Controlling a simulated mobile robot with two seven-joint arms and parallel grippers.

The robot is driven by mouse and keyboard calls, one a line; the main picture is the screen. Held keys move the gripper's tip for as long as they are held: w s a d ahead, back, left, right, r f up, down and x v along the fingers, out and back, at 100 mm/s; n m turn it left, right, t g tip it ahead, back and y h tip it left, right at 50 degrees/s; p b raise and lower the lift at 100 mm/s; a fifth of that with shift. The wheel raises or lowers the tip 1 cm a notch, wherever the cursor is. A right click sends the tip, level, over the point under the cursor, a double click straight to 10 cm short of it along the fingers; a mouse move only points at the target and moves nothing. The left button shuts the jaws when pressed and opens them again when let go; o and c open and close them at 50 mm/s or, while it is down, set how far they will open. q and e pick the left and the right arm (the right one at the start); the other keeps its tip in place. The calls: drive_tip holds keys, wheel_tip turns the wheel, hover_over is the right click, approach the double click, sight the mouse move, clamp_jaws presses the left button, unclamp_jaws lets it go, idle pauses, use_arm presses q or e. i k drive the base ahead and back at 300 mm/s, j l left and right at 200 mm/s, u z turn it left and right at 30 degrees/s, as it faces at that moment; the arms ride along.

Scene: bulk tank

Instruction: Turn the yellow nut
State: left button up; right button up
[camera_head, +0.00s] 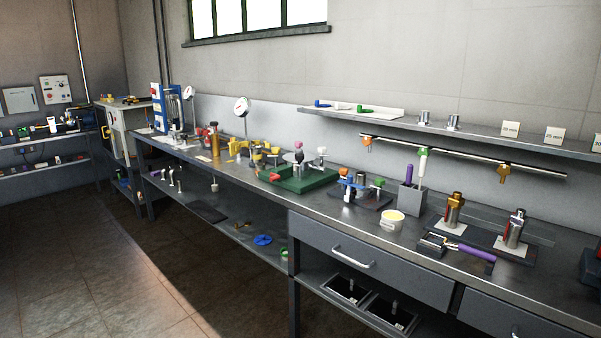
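Neither of my grippers is in the head view. I cannot single out the yellow nut for sure at this distance. Several small yellow fittings (238,147) stand on the long steel bench (225,168), left of its middle. More yellow parts sit among the fittings beside the green base block (305,181). A brass-coloured upright fitting (453,209) stands on a pale pad on the right part of the bench. A yellow-orange fitting (503,173) hangs on the rail above it.
A shelf (470,134) and rail run along the wall above. Drawers (365,260) sit below the bench. The floor (100,270) at the left is clear.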

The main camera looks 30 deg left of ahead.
sight(275, 150)
drive_tip(key=u, duration=1.25)
